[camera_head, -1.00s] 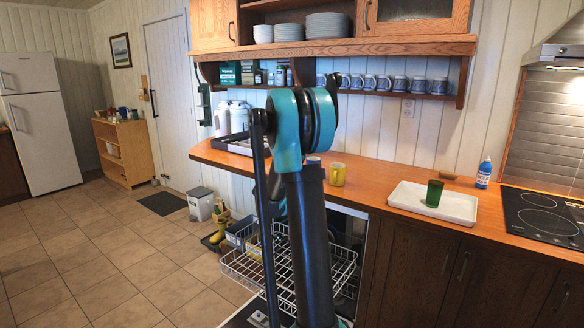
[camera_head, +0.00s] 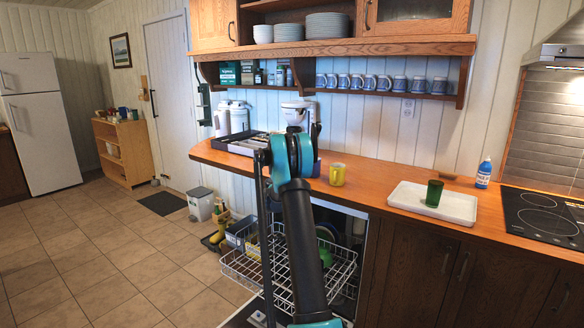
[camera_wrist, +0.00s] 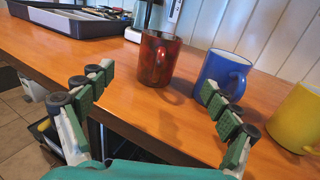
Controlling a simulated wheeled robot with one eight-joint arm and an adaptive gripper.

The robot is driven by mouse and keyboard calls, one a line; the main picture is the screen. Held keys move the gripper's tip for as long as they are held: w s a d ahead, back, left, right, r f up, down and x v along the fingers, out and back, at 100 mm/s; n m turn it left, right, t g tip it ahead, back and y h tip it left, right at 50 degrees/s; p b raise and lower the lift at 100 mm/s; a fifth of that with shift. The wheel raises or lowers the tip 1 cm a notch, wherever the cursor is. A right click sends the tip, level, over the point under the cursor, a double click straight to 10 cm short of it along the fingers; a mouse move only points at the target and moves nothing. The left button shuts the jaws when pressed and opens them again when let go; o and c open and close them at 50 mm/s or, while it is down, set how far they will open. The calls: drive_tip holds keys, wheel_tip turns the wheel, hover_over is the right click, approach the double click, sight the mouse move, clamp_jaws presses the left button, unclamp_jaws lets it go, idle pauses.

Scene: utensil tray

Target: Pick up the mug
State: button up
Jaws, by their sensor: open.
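In the wrist view, a brown-red, glossy mug (camera_wrist: 157,58) stands upright on the wooden counter (camera_wrist: 165,118), ahead of my gripper. A blue mug (camera_wrist: 222,70) stands close to its right, and a yellow mug (camera_wrist: 298,115) is further right, cut by the picture edge. My gripper (camera_wrist: 157,82) is open and empty, its green-padded fingers spread at the counter's front edge. The brown-red mug lies ahead of the gap between them, apart from both. In the head view the yellow mug (camera_head: 337,175) shows, while my arm hides the brown-red mug and my gripper.
A dark utensil tray (camera_wrist: 78,20) lies left of the mugs. A white tray with a green cup (camera_head: 434,193) and a blue bottle (camera_head: 484,172) stand further right. Below the counter, a dishwasher rack (camera_head: 243,268) is pulled out. Several mugs stand on the wall shelf.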

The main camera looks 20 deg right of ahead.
drive_tip(key=x, duration=1.3)
drive_tip(key=shift+w+d+r, duration=0.15)
drive_tip(key=shift+w+d, duration=0.05)
drive_tip(key=shift+c, duration=0.4)
drive_tip(key=c, duration=1.4)
